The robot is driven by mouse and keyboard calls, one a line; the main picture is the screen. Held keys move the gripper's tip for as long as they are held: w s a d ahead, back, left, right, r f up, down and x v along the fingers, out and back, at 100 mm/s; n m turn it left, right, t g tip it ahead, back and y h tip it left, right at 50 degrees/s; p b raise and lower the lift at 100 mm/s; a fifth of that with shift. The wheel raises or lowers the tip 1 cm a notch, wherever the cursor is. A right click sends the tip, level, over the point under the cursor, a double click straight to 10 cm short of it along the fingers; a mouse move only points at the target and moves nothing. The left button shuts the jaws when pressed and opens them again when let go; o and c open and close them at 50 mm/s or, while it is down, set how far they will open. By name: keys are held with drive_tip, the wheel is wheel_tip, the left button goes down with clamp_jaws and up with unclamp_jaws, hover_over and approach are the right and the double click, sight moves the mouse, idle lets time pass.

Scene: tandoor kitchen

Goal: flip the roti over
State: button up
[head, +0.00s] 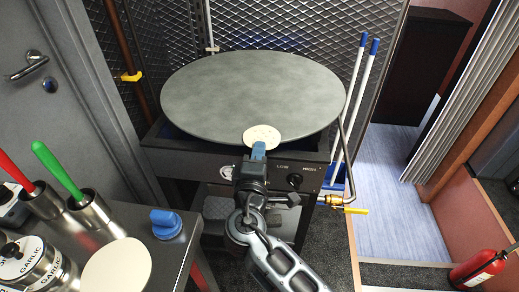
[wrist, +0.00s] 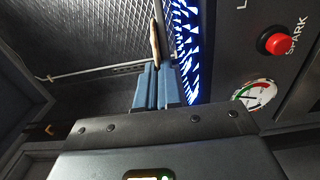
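The roti (head: 263,134) is a pale round flatbread with faint spots at the front edge of the large grey round griddle (head: 250,90). My gripper (head: 259,149) has blue fingertips at the roti's near edge. In the wrist view the fingers (wrist: 157,86) are close together, and the roti (wrist: 156,42) shows edge-on as a thin tan strip rising between them. The gripper looks shut on that edge. The roti lies about flat; whether its underside touches the griddle I cannot tell.
Blue flames (wrist: 187,45) show beneath the griddle. A burner stand with knobs (head: 295,180) and a brass gas valve (head: 350,210) is below. On the left counter are a pale disc (head: 117,267), a blue-topped object (head: 166,222) and steel cups with red and green handles (head: 90,207).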

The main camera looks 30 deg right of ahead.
clamp_jaws()
wheel_tip(320, 180, up, 2)
drive_tip(key=shift+r+p, duration=0.25)
drive_tip(key=shift+p, duration=0.7)
drive_tip(key=s+a+r+p, duration=0.4)
drive_tip(key=s+a, duration=0.4)
drive_tip(key=s, duration=0.3)
drive_tip(key=shift+s+a+r, duration=0.15)
drive_tip(key=shift+s+r, duration=0.05)
drive_tip(key=shift+r, duration=0.3)
drive_tip(key=shift+w, duration=0.1)
drive_tip(key=w+d+f+n+t+y, duration=0.2)
drive_tip(key=w+d+n+t+y, duration=0.15)
drive_tip(key=w+d+y, duration=0.35)
drive_tip(key=shift+s+a+f+n+y, duration=0.1)
drive_tip(key=shift+s+f+n+y, duration=0.45)
drive_tip(key=shift+f, duration=0.3)
drive_tip(key=shift+s+a+f+n+y, duration=0.1)
drive_tip(key=shift+s+f+n+y, duration=0.35)
drive_tip(key=shift+f+n+y, duration=0.35)
drive_tip(key=shift+s+a+f+n+y, duration=0.1)
drive_tip(key=shift+s+f+n+y, duration=0.4)
drive_tip(key=shift+f, duration=0.4)
